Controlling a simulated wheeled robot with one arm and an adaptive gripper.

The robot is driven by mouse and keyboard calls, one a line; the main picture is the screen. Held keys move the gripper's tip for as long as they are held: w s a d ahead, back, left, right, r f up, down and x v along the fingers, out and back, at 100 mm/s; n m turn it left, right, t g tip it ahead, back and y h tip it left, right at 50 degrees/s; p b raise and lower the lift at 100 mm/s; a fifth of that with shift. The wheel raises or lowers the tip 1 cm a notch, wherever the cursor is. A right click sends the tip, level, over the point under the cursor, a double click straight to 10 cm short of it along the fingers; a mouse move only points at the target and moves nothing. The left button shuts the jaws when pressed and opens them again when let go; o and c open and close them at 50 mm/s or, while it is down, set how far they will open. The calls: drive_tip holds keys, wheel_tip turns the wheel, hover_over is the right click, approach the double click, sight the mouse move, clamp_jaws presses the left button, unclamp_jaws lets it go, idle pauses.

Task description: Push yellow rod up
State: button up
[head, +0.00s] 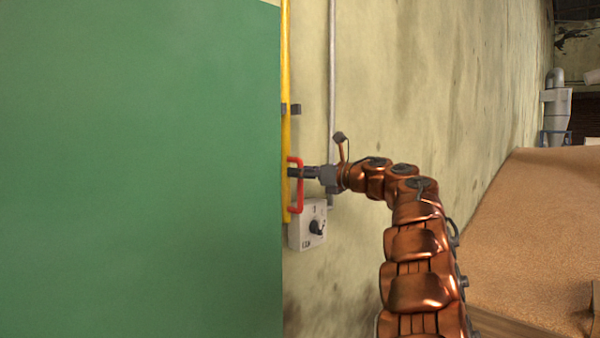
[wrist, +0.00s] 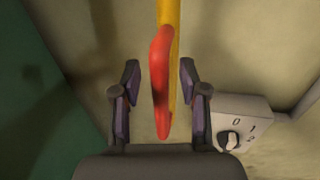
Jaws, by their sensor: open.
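The yellow rod (head: 285,60) runs vertically along the wall beside the green panel's right edge. A red handle (head: 300,187) is fixed to its lower part. In the wrist view the red handle (wrist: 160,85) stands between the two fingers, with the yellow rod (wrist: 174,50) behind it. My gripper (head: 298,172) reaches in from the right at the handle's upper half. In the wrist view my gripper (wrist: 159,95) is open, with a visible gap on each side of the handle. The rod's top end is out of the head view.
A large green panel (head: 140,170) fills the left. A grey switch box (head: 307,226) with a black knob sits on the wall just below my gripper; it also shows in the wrist view (wrist: 240,112). A grey conduit (head: 332,80) runs up the wall. A brown heap (head: 540,230) lies at right.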

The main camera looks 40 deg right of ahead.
drive_tip(key=v, duration=1.1)
drive_tip(key=shift+s, duration=0.25)
drive_tip(key=shift+d, duration=0.1)
